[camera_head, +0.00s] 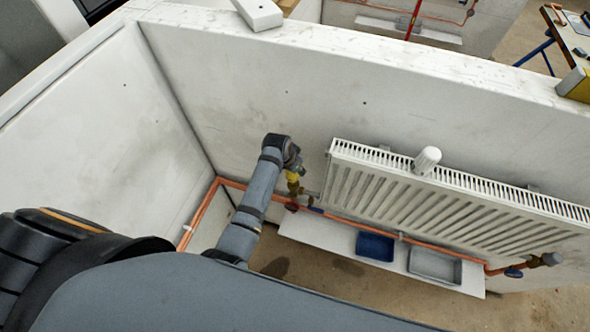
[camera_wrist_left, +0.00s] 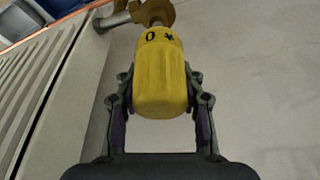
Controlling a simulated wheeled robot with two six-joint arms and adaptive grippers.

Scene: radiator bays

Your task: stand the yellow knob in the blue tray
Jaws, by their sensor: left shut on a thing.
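The yellow knob (camera_wrist_left: 160,75), marked with a 0 and a star, fills the middle of the left wrist view. My left gripper (camera_wrist_left: 162,95) is shut on it, one finger on each side. In the head view my left gripper (camera_head: 296,166) points down at the radiator's left end, with the knob (camera_head: 292,178) below it. A brass-coloured fitting (camera_wrist_left: 155,12) shows right behind the knob; I cannot tell whether the knob is attached to it. The blue tray (camera_head: 375,247) lies on a white board below the radiator and looks empty. My right gripper is not in view.
The white radiator (camera_head: 450,205) hangs on the wall, with a white cylinder (camera_head: 427,160) on its top edge. A copper pipe (camera_head: 345,220) runs below it. A grey tray (camera_head: 435,266) lies right of the blue one on the white board (camera_head: 325,235). A side wall stands at the left.

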